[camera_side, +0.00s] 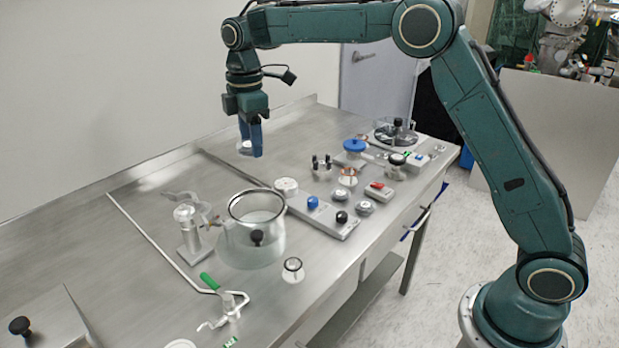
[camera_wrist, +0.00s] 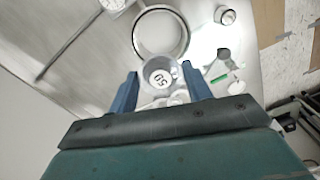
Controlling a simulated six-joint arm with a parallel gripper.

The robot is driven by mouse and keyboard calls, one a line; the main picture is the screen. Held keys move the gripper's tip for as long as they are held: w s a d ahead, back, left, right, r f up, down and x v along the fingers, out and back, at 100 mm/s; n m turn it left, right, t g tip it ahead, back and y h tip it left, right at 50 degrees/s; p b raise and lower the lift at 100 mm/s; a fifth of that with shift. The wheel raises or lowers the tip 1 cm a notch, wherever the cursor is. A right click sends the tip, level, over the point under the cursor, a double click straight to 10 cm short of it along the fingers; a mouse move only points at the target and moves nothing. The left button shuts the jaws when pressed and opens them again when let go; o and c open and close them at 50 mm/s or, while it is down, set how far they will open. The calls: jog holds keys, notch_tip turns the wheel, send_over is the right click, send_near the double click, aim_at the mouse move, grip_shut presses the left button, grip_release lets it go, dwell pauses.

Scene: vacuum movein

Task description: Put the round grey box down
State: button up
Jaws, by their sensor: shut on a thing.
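My gripper (camera_side: 253,140) points down above the steel table, with its blue fingers shut on a small round grey box (camera_side: 244,147). In the side view the box shows only in part beside the fingers, clear of the table top. In the wrist view the round grey box (camera_wrist: 162,76) sits between the two fingertips of my gripper (camera_wrist: 162,84).
The steel table (camera_side: 150,165) is bare below and left of my gripper. A large glass vessel (camera_side: 257,240), a clamp stand (camera_side: 188,232), a green-handled valve (camera_side: 220,290) and a block with blue and black knobs (camera_side: 325,215) stand nearer. Several small parts crowd the right side.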

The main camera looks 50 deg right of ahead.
notch_tip(320, 180, down, 16)
jog(key=shift+r, duration=0.15)
dwell(0.4)
jog(key=shift+f, duration=2.15)
jog(key=shift+f, duration=0.1)
jog(key=o, duration=0.7)
jog(key=shift+c, duration=0.2)
notch_tip(320, 180, up, 12)
